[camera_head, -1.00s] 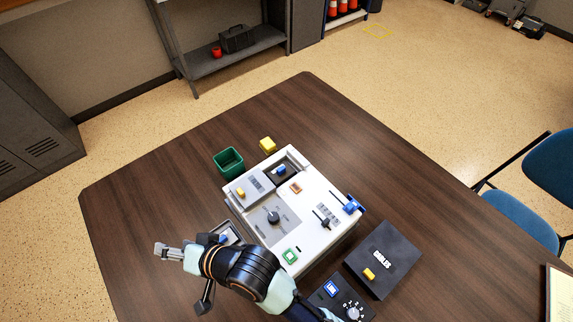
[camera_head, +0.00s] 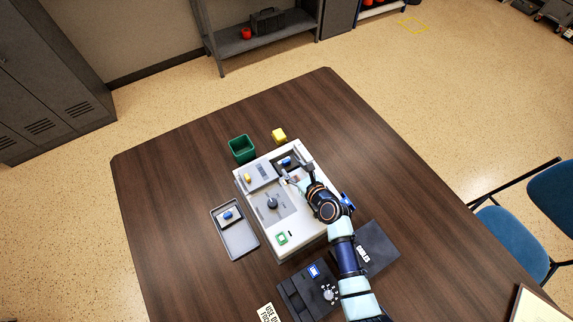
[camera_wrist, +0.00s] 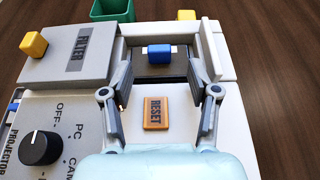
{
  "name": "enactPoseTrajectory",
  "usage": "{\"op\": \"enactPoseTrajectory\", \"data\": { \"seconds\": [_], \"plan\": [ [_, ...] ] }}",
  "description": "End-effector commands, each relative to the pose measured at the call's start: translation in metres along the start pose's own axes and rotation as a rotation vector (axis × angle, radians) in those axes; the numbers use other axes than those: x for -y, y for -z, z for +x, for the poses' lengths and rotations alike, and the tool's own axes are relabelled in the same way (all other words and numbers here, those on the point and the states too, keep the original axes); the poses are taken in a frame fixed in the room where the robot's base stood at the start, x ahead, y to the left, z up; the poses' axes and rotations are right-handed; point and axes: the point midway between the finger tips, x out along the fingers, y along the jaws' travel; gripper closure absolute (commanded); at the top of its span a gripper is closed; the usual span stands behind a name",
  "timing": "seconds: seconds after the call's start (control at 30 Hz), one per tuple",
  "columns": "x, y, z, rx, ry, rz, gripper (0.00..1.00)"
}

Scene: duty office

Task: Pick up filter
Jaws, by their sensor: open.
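A dark insert with a blue handle (camera_wrist: 159,54) sits in an open bay of the white projector-like unit (camera_head: 310,230); its blue handle also shows in the head view (camera_head: 285,161). It appears to be a filter. Beside the bay, a grey cover marked FILTER (camera_wrist: 82,54) carries a yellow knob (camera_wrist: 33,44). My gripper (camera_wrist: 160,70) is open and empty above the unit, its fingers on either side of the bay's near part, short of the blue handle. A second blue-handled piece (camera_head: 228,215) lies on a grey tray (camera_head: 240,243) left of the unit.
A green bin (camera_head: 242,149) and a yellow block (camera_head: 279,136) stand behind the unit. An orange RESET button (camera_wrist: 156,113) and a black knob (camera_wrist: 40,148) are near my fingers. Dark boxes (camera_head: 375,240) stand in front. The left table area is clear.

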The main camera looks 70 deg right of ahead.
Motion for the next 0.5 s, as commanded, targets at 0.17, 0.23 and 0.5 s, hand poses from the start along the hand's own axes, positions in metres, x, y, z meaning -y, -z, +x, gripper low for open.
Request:
{"op": "enactPoseTrajectory", "data": {
  "seconds": [0.17, 0.23, 0.5],
  "plan": [
    [-0.001, -0.001, 0.032, 0.001, -0.003, -0.003, 0.40],
    [-0.001, 0.000, 0.043, 0.000, -0.001, -0.003, 0.40],
    [-0.001, -0.003, 0.049, 0.000, -0.001, -0.002, 0.40]
  ]
}}
